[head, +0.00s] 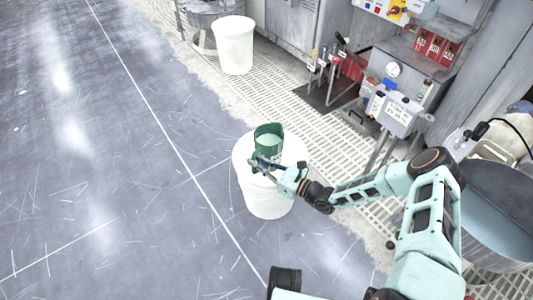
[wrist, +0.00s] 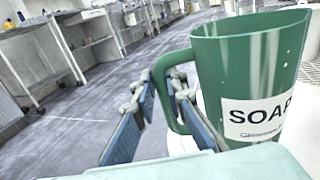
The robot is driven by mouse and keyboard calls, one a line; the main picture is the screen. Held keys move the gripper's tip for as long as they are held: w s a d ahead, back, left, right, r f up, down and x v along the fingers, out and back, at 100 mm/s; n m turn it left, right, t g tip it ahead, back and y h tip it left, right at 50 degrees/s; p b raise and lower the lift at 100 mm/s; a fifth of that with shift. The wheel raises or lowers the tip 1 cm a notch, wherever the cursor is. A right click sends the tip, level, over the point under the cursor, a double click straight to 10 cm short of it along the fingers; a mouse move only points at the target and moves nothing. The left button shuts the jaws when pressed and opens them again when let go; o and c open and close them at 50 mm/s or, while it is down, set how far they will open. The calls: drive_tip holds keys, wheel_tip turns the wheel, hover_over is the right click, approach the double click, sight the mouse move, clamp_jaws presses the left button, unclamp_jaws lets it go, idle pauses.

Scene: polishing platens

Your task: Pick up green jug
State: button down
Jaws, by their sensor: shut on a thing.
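The green jug (head: 268,131) stands upright at the top of a white drum (head: 266,200) in the head view. I cannot tell whether its base touches the drum's top. In the wrist view the jug (wrist: 245,72) fills the right side, with a white "SOAP" label facing me. My gripper (head: 257,165) is at the near left side of the jug. In the wrist view its blue-padded fingers (wrist: 166,92) sit on either side of the jug's handle and are shut on it. The lower jug is partly hidden by my gripper.
A second white bucket (head: 234,45) stands at the back. A grey machine with valves and a gauge (head: 393,69) is at the right behind metal grating (head: 285,105). Open grey floor (head: 120,150) lies to the left.

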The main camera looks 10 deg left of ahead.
drive_tip(key=shift+r, duration=0.35)
drive_tip(key=shift+r+p, duration=0.4)
drive_tip(key=shift+r, duration=0.35)
drive_tip(key=s+d+r+p, duration=0.6)
drive_tip(key=s+d+r, duration=0.1)
drive_tip(key=s+r, duration=0.4)
drive_tip(key=shift+s+d, duration=0.25)
drive_tip(key=shift+s, duration=0.1)
